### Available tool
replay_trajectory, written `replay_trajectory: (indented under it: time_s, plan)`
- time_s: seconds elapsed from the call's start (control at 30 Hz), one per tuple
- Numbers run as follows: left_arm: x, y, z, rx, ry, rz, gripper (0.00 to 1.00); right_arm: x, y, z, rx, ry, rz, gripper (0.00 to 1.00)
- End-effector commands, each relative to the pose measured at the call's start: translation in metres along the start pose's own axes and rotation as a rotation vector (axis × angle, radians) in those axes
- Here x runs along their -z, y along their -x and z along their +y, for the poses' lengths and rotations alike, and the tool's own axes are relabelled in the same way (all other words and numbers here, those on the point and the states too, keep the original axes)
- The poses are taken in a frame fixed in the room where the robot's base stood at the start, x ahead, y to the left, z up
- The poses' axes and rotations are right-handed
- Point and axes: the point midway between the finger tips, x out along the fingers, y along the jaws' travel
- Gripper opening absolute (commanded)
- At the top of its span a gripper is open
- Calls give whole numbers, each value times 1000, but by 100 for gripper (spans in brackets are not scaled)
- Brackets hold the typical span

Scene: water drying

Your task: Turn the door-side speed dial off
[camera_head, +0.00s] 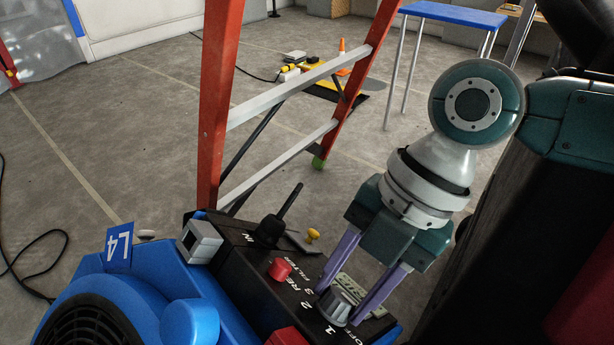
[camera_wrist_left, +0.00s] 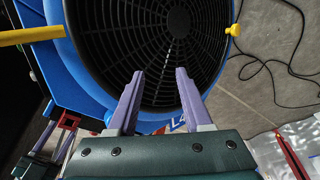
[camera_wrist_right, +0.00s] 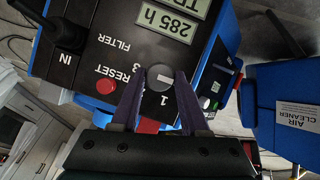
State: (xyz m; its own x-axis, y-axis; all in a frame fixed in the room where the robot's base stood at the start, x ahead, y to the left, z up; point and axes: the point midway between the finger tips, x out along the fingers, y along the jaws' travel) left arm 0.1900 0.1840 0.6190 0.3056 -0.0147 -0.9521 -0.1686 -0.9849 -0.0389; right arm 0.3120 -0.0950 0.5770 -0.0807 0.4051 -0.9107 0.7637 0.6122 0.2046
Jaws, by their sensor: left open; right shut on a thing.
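The grey speed dial (camera_head: 336,305) sits on the black panel of the blue air mover tagged L4, beside printed 1, 2, 3 and OFF marks. My right gripper (camera_head: 342,300) is shut on the dial, its purple fingers on either side of it. In the right wrist view the dial (camera_wrist_right: 160,76) is between the fingertips (camera_wrist_right: 157,82), with a pale mark on its face. Which setting it points to, I cannot tell. My left gripper (camera_wrist_left: 157,74) is open and empty over the black round grille (camera_wrist_left: 130,35) of a blue machine.
A red button (camera_head: 279,269), a black plug (camera_head: 270,228) and an hour display (camera_wrist_right: 165,18) share the panel. An orange ladder (camera_head: 217,95) stands close behind. A blue unit labelled AIR CLEANER (camera_wrist_right: 290,85) stands at the right. A cable (camera_head: 30,255) lies on the floor at left.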

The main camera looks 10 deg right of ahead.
Motion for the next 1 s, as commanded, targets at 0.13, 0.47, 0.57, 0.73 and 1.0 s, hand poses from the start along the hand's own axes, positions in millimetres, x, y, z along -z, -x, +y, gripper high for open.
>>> replay_trajectory:
  time_s: [0.13,0.47,0.57,0.73,1.0]
  plan:
    - [0,0,0,0,0,0,50,0,0,0,1,3,-1,0]
    - [1,0,2,-6,8,2,50,0,0,0,1,1,-1,75]
    - [1,0,3,-8,10,2,50,0,0,0,1,1,-1,75]
    - [2,2,3,-8,10,2,50,0,4,0,1,0,-1,75]
    - [9,25,1,-7,9,2,50,1,53,1,0,0,-4,75]
